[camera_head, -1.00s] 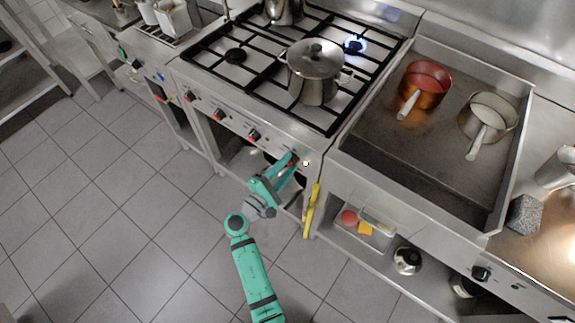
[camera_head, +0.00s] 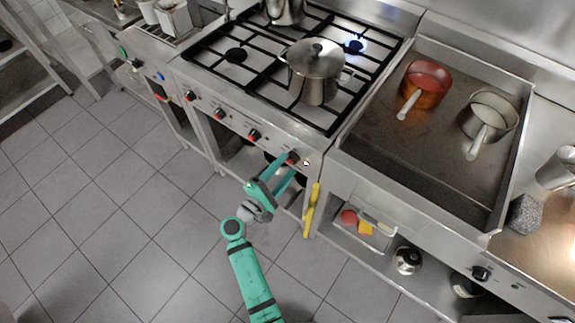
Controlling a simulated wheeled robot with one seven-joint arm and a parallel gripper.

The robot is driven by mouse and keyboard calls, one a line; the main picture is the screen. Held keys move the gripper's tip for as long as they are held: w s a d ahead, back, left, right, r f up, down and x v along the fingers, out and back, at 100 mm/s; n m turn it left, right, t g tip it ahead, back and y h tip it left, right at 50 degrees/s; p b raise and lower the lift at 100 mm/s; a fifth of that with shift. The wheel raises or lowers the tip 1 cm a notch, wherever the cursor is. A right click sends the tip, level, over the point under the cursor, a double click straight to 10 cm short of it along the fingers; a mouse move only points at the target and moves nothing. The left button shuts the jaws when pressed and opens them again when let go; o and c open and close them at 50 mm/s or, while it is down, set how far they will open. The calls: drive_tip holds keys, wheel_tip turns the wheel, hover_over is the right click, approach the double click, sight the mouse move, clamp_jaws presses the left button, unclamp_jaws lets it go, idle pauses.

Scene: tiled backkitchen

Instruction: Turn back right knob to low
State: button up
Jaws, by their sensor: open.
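The stove front has a row of red-and-black knobs. The rightmost knob (camera_head: 292,158) sits at the right end of the panel, just beyond my fingertips. My gripper (camera_head: 287,164) is open, with its teal fingers pointing up at this knob from below and in front. I cannot tell whether a finger touches it. The knob's exact angle is too small to read. The back right burner (camera_head: 355,45) has a blue flame. The other knobs, such as the one to its left (camera_head: 253,135), are clear of my gripper.
A lidded steel pot (camera_head: 315,72) stands on the front right of the stove grate. A yellow handle-like bar (camera_head: 312,210) hangs close to the right of my gripper. A copper pan (camera_head: 426,84) and a steel pan (camera_head: 488,118) stand on the right. The tiled floor at left is open.

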drive_tip(key=v, duration=0.9)
drive_tip(key=s+d+f+m+g+y, duration=0.35)
drive_tip(key=s+f+y, duration=0.45)
drive_tip(key=s+f, duration=0.6)
drive_tip(key=s+d+r+m+t+y, duration=0.1)
drive_tip(key=s+r+m+t, duration=0.1)
drive_tip(key=s+r+m, duration=0.4)
drive_tip(key=s+d+r+m+t+y, duration=0.1)
drive_tip(key=s+r+m, duration=0.5)
drive_tip(key=r, duration=0.9)
drive_tip(key=s+t, duration=0.1)
drive_tip(key=s, duration=0.1)
drive_tip(key=shift+s+d+r+m+y, duration=0.3)
drive_tip(key=shift+s+d+r+m, duration=0.05)
drive_tip(key=shift+s+r, duration=0.05)
